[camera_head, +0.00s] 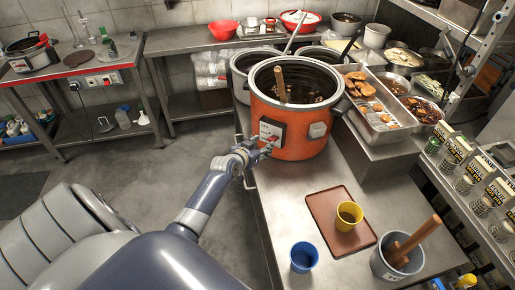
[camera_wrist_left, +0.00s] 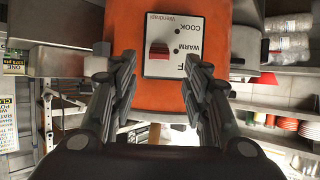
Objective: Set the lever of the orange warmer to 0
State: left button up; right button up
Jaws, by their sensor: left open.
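The orange warmer (camera_head: 310,147) stands on the steel counter, open on top with dark soup and a wooden handle inside. Its pale control panel (camera_head: 271,133) is on the side towards my left arm. In the left wrist view the panel (camera_wrist_left: 172,68) appears rotated, with COOK and WARM readable. The red lever (camera_wrist_left: 159,48) sits beside the WARM marking; a 0 mark cannot be made out. My left gripper (camera_head: 262,149) is close to the panel. In the wrist view its open, empty fingers (camera_wrist_left: 162,90) are on either side of the panel's lower part, apart from the lever.
A brown tray (camera_head: 322,213) with a yellow cup (camera_head: 348,216), a blue cup (camera_head: 304,257) and a grey pot (camera_head: 391,262) stand nearer on the counter. Food trays (camera_head: 376,122) stand right of the warmer, another pot (camera_head: 241,66) behind it. Floor left of the counter is clear.

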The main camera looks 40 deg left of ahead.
pick_arm(q)
jog(key=shift+v, duration=1.35)
